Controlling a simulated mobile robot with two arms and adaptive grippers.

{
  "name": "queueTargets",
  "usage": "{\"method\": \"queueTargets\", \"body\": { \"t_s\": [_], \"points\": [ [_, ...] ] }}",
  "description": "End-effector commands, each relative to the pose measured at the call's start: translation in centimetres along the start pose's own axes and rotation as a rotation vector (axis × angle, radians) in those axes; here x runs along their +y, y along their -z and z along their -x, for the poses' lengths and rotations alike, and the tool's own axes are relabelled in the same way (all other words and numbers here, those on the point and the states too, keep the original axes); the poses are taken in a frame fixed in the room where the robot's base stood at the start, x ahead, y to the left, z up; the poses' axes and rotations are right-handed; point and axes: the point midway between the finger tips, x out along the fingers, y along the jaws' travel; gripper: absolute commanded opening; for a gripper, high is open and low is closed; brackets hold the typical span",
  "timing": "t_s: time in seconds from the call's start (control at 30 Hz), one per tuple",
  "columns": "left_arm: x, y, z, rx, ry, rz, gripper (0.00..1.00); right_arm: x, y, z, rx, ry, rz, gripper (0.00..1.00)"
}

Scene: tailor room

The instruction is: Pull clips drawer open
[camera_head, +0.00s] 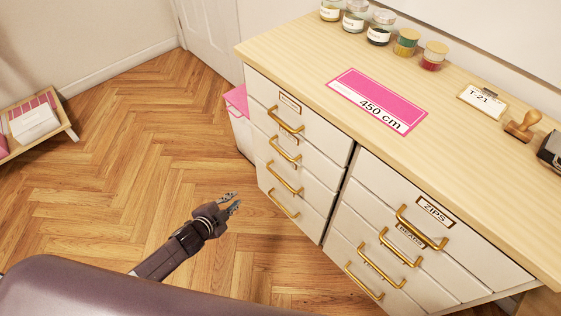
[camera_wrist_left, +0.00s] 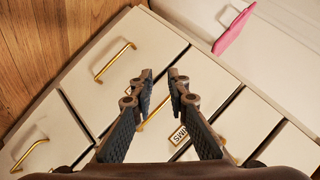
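A white cabinet of drawers with gold handles stands at the right in the head view. Its left column has several drawers, all shut; their handles include the top one (camera_head: 285,120) and the lowest one (camera_head: 283,205). I cannot read a clips label on any drawer. My left gripper (camera_head: 237,200) is open and empty, left of the lower left drawers and apart from them. In the left wrist view my open fingers (camera_wrist_left: 161,78) point toward the cabinet. A gold handle (camera_wrist_left: 154,112) shows between them, with a partly hidden label (camera_wrist_left: 179,135) beside it. My right gripper is out of view.
The right column has a ZIPS drawer (camera_head: 433,211) and others below. The wooden top (camera_head: 300,80) carries jars, a pink "450 cm" sheet (camera_head: 378,98) and a stamp (camera_head: 522,126). A pink-lidded bin (camera_head: 237,102) stands behind the cabinet.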

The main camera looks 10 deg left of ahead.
Motion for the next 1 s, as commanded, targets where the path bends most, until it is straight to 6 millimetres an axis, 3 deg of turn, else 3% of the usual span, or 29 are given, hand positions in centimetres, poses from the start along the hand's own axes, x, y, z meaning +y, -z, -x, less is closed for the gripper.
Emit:
{"method": "queueTargets", "body": {
  "t_s": [0.03, 0.1, 0.2, 0.3, 0.5, 1.0],
  "points": [
    [-2.7, 2.8, -1.4, 0.096, 0.057, -0.128, 0.15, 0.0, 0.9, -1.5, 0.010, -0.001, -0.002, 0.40],
    [-6.3, 7.2, -1.4, 0.232, 0.125, -0.330, 0.15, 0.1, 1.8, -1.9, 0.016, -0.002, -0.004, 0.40],
    [-8.8, 12.1, -0.3, 0.385, 0.194, -0.566, 0.15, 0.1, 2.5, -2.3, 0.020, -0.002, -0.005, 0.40],
    [-9.5, 14.9, 1.0, 0.480, 0.233, -0.712, 0.15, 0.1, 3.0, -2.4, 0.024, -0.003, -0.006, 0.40],
    [-9.8, 17.0, 1.5, 0.537, 0.256, -0.797, 0.15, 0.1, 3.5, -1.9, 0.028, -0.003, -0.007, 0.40],
    [-10.0, 20.6, -4.1, 0.532, 0.255, -0.791, 0.15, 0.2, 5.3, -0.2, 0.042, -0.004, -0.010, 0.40]
  ]
}}
